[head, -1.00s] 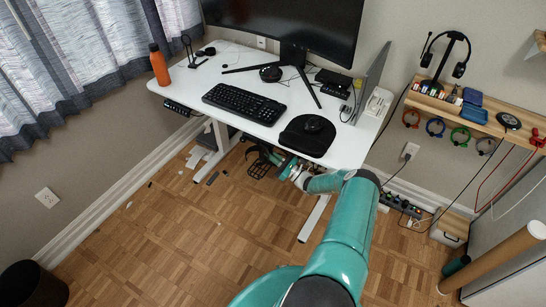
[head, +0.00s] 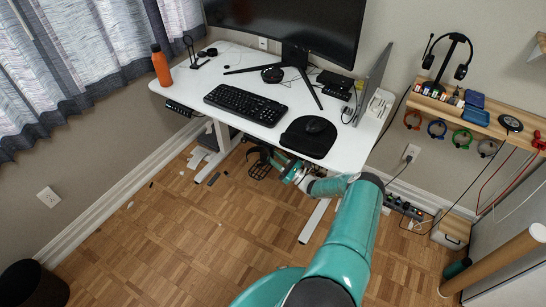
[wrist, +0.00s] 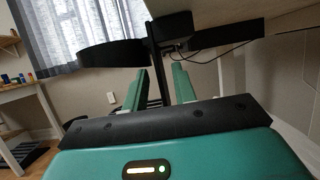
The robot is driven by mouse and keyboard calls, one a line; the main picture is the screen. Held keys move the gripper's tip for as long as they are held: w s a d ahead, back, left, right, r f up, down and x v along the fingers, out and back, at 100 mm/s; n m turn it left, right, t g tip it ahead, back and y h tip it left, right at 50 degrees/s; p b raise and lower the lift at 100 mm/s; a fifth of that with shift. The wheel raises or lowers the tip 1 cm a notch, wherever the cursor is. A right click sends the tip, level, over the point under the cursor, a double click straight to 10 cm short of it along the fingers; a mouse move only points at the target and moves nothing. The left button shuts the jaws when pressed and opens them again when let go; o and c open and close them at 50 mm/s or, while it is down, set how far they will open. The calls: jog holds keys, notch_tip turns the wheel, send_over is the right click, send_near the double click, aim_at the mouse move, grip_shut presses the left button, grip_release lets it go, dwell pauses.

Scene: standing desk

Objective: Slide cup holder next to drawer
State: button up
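The black cup holder (head: 260,168) hangs below the front edge of the white desk. In the wrist view its wide black ring (wrist: 112,53) is at upper left, joined to a dark bracket (wrist: 172,25) under the desktop. My gripper (wrist: 160,75) is just under the desk edge, its two teal fingers apart on either side of a dark upright part below the bracket. I cannot tell if the fingers touch that part. In the head view my gripper (head: 288,168) is just right of the cup holder and partly hidden by the desk. I cannot make out a drawer under the desk for sure.
The white desk (head: 350,150) stands close above my gripper, with a keyboard, mouse pad and monitor on it. A desk leg (head: 315,222) reaches the floor beside my arm. A small wood-topped box (head: 452,230) stands at right. The wood floor in front is mostly clear.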

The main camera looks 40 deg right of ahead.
jog(key=v, duration=1.2)
jog(key=shift+y, duration=0.3)
jog(key=shift+d, duration=0.1)
jog(key=shift+s, duration=0.15)
